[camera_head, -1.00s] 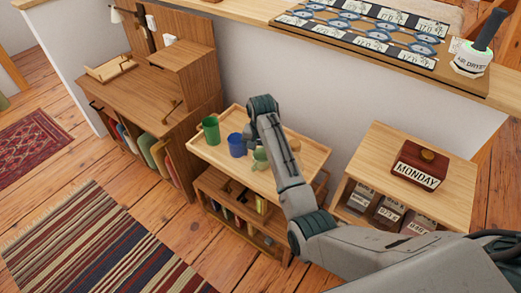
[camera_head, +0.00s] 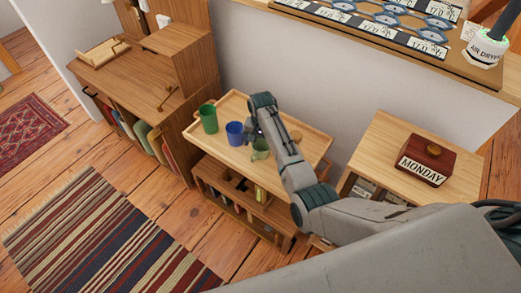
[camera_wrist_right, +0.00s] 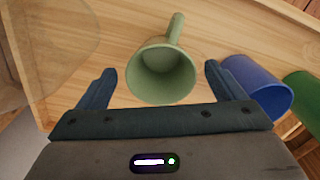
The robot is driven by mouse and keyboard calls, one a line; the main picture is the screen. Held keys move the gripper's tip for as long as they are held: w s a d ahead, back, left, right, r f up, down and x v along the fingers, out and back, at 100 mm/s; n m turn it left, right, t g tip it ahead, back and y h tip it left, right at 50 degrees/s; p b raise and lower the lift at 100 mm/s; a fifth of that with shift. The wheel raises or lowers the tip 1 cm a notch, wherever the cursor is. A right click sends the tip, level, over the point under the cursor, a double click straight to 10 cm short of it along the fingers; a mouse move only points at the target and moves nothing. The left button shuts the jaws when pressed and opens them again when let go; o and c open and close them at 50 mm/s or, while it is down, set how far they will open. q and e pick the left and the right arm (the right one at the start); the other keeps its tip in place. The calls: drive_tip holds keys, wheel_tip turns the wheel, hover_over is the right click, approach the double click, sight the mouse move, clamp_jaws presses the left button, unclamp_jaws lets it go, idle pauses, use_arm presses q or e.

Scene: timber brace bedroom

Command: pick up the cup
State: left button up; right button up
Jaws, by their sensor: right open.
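A light green cup (camera_head: 260,150) stands on a wooden tray-topped cart (camera_head: 290,172), partly hidden behind my right arm in the head view. My right gripper (camera_head: 254,134) is at the cup, its fingertips partly hidden there. In the right wrist view, my right gripper (camera_wrist_right: 159,70) is open, with one finger on each side of the light green cup (camera_wrist_right: 160,75) and visible gaps to both. The cup's handle points away from the palm. A blue cup (camera_head: 235,134) and a dark green cup (camera_head: 208,119) stand to its left in the head view. My left gripper is not in view.
The blue cup (camera_wrist_right: 258,85) is close to the right finger in the right wrist view. A small round wooden thing (camera_head: 296,136) is on the tray behind my arm. A side table with a MONDAY box (camera_head: 425,160) stands right, a wooden desk (camera_head: 135,80) left.

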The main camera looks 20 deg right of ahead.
drive_tip(key=shift+f, duration=1)
drive_tip(key=shift+c, duration=0.2)
drive_tip(key=c, duration=0.7)
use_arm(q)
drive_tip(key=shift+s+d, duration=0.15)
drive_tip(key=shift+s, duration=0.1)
use_arm(e)
drive_tip(key=c, duration=0.4)
